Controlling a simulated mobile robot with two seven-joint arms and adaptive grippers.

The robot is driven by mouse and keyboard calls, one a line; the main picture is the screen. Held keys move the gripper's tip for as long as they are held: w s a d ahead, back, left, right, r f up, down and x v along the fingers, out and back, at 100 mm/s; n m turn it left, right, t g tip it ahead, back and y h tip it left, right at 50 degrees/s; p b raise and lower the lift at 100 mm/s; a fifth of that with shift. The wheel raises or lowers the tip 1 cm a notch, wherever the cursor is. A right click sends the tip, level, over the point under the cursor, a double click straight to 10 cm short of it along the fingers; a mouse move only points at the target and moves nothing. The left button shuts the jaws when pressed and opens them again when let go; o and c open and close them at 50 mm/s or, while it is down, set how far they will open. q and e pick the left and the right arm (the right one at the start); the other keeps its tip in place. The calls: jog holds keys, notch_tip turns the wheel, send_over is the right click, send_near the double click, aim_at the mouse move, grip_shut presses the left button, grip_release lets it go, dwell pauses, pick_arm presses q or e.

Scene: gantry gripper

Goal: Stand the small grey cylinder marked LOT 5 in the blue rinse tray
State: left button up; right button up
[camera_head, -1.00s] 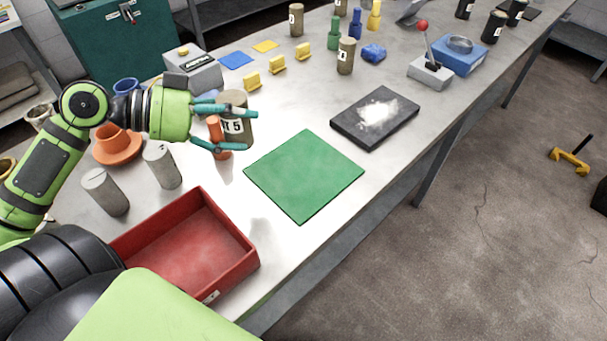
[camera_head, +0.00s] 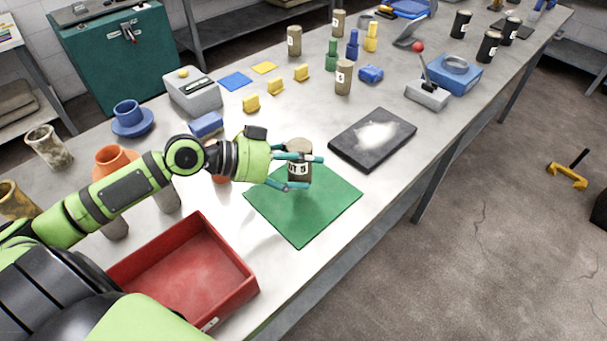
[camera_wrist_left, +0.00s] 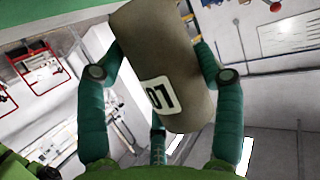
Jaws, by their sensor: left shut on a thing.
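My left gripper (camera_head: 304,172) is shut on a grey-brown cylinder (camera_head: 299,148), its label partly covered by the fingers; a 5 seems to show. The cylinder is roughly upright over the green mat (camera_head: 335,205); I cannot tell how high. In the left wrist view the cylinder (camera_wrist_left: 155,65) sits between the fingers (camera_wrist_left: 155,90), with part of its white label showing. At the back right is a blue box (camera_head: 462,80) with a round grey ring on top. A blue tray-like thing (camera_head: 408,8) is at the top edge. I cannot tell which is the rinse tray.
A red tray (camera_head: 240,290) is at the front left. A black slab with white powder (camera_head: 372,138) lies right of the mat. A red-knobbed lever box (camera_head: 428,95) stands before the blue box. Several labelled cylinders (camera_head: 344,78) and coloured pegs stand behind.

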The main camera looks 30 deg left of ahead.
aim_at(290, 179)
pick_arm(q)
jog(key=shift+w+d+f, duration=0.2)
jog(key=shift+f, duration=0.15)
jog(key=shift+f+p, duration=0.35)
jog(key=shift+f, duration=1.4)
jog(key=shift+f, duration=0.1)
jog(key=shift+f, duration=0.1)
jog(key=o, duration=1.6)
jog(key=shift+s, duration=0.1)
